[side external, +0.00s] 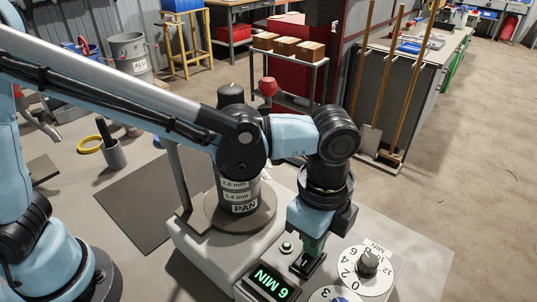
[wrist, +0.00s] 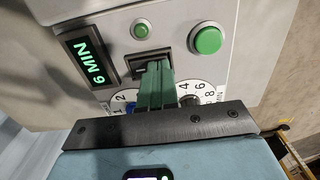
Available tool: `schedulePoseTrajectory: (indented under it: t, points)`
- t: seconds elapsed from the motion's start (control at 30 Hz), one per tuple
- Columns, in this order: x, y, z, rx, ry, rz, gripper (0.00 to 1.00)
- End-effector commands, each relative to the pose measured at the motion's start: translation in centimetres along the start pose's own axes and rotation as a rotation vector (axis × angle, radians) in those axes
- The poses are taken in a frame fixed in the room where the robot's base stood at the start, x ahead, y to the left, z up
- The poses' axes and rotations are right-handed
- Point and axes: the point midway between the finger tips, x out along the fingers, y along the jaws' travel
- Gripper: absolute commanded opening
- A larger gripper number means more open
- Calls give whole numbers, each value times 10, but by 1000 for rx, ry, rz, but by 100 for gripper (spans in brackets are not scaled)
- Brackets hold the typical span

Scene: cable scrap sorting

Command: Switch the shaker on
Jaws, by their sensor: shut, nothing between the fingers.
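The shaker's pale grey base (side external: 205,254) carries a sieve stack (side external: 240,191) with a PAN label. On its panel a green-lit display (side external: 270,282) reads 6 MIN; it also shows in the wrist view (wrist: 88,60). A black rocker switch (side external: 307,266) sits beside the display, seen also in the wrist view (wrist: 140,59). My gripper (side external: 313,252) points down at this switch with its green fingers (wrist: 155,68) shut and empty. The fingertips cover part of the switch; I cannot tell whether they touch it.
A small green lamp (wrist: 141,29) and a large green button (wrist: 208,40) flank the switch; my gripper hides the button in the side view. A dial with a black knob (side external: 367,263) stands close right. Another dial (side external: 335,296) lies at the front edge.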

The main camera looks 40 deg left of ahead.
Motion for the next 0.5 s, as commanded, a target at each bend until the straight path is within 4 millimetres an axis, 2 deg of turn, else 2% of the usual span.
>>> schedulePoseTrajectory:
  t: [0.5]
  points:
    - [7,-2,0,0,0,0,0]
